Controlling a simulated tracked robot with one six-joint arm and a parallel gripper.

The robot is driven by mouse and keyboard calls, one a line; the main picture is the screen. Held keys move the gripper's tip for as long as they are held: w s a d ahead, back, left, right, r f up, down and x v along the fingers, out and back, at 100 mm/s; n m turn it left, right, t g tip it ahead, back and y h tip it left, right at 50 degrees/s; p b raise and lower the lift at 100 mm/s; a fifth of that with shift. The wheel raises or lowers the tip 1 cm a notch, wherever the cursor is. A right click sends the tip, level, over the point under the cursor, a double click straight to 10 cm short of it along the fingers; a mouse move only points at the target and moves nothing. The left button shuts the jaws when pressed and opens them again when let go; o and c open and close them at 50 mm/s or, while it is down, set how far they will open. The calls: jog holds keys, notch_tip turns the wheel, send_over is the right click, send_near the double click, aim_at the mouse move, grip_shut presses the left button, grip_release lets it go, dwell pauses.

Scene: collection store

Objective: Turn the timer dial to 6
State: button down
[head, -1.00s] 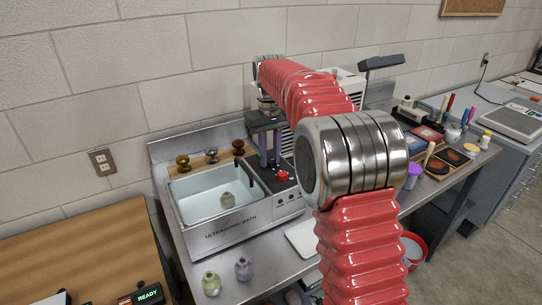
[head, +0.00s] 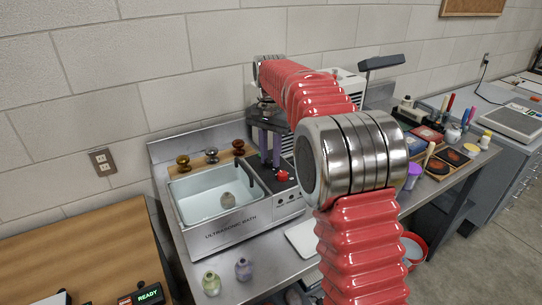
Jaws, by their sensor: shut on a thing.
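The ultrasonic bath (head: 230,222) stands on the steel bench, with its dark control panel (head: 290,190) on the right side. My gripper (head: 270,163) points down at the back of this panel, its purple-grey fingers close together. It is shut on the timer dial, which the fingers hide; its scale and pointer cannot be read. A red knob (head: 282,176) sits on the panel just in front of the fingers.
My red arm covers much of the right side.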

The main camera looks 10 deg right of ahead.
aim_at(270, 160)
jog(key=m, duration=0.5)
jog(key=shift+w+r+m, duration=0.15)
jog(key=shift+m, duration=0.25)
jog(key=c, duration=1.5)
grip_release()
jog(key=shift+r, duration=6.7)
